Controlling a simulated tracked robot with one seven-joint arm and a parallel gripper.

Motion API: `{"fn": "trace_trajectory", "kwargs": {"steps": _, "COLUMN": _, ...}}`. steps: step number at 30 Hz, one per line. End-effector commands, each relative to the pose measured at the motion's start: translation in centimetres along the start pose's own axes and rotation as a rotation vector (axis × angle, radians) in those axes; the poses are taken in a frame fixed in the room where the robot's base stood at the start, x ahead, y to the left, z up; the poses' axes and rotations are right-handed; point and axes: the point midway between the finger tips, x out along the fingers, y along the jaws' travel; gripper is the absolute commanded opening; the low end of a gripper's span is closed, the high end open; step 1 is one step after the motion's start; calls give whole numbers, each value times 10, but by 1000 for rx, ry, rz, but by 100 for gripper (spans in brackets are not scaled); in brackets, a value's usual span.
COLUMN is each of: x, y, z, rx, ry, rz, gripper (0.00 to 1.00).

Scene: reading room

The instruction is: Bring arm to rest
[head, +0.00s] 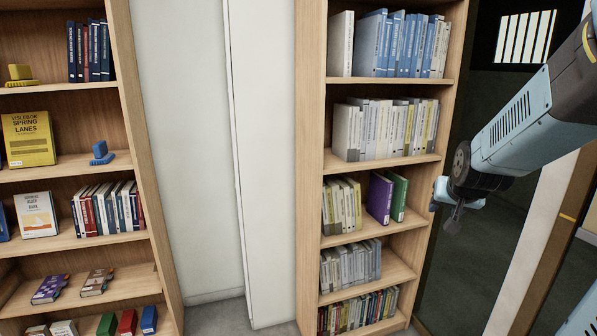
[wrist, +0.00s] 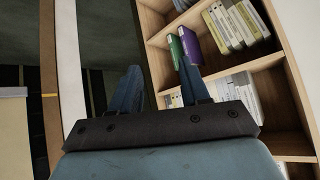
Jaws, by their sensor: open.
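My arm reaches in from the right edge of the head view, and my gripper (head: 449,208) is beside the right side of the right bookcase (head: 436,152). It is about level in the picture with the shelf that holds a purple book and a green book. In the wrist view my gripper (wrist: 158,76) shows two blue fingers spread apart with nothing between them. The right finger overlaps the shelf area below the purple book; I cannot tell how far apart they are. The left finger is over a dark background.
The right bookcase holds a purple book (head: 379,199), a green book (head: 398,197) and rows of pale books. A left bookcase (head: 137,130) holds books, a yellow book (head: 28,140) and small blue and yellow objects. A white wall panel (head: 262,160) stands between them. A dark opening lies right.

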Motion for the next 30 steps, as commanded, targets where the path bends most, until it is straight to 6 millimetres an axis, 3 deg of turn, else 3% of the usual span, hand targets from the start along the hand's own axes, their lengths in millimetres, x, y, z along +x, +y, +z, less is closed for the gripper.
{"fn": "trace_trajectory", "kwargs": {"steps": 1, "x": -17, "y": -9, "z": 4, "rx": -24, "ry": -12, "rz": -16, "gripper": 46}}
{"fn": "trace_trajectory", "kwargs": {"steps": 9, "x": -92, "y": -40, "z": 45, "rx": -140, "ry": -119, "rz": -73, "gripper": 46}}
{"fn": "trace_trajectory", "kwargs": {"steps": 18, "x": -167, "y": -50, "z": 98, "rx": -268, "ry": -225, "rz": -112, "gripper": 46}}
{"fn": "trace_trajectory", "kwargs": {"steps": 24, "x": -191, "y": -49, "z": 119, "rx": -312, "ry": -263, "rz": -120, "gripper": 46}}
{"fn": "trace_trajectory", "kwargs": {"steps": 30, "x": -195, "y": -48, "z": 122, "rx": -320, "ry": -272, "rz": -121, "gripper": 46}}
